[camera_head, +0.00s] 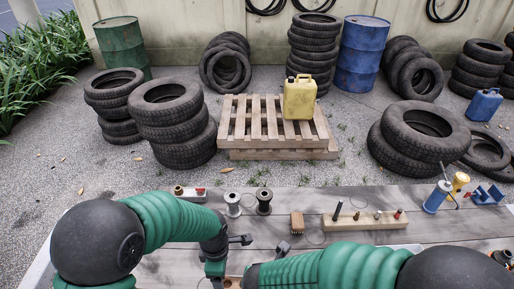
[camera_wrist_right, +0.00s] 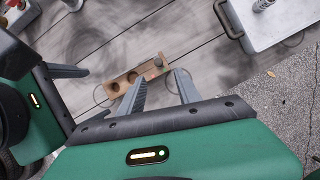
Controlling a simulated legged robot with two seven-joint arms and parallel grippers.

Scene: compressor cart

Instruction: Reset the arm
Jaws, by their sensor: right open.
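My left arm comes in from the left in the head view and bends down to its gripper (camera_head: 228,252) low in the middle. In the right wrist view the left gripper (camera_wrist_right: 80,95) shows at the left, its dark fingers apart with nothing between them. My right gripper (camera_wrist_right: 158,90) is open in the right wrist view. A small wooden block with round holes (camera_wrist_right: 125,85) lies on the boards beyond its fingers; I cannot tell the gap in height. In the head view the right arm's green sleeve hides most of its gripper. Both grippers are close together.
A plank worktop (camera_head: 320,200) holds two spools (camera_head: 233,204), a wooden rack with pegs (camera_head: 365,220), a brown block (camera_head: 297,222) and a blue torch (camera_head: 438,196). A grey tray with a handle (camera_wrist_right: 275,25) is at upper right. Tyres (camera_head: 175,120), a pallet (camera_head: 270,125) and a yellow canister (camera_head: 299,98) stand beyond.

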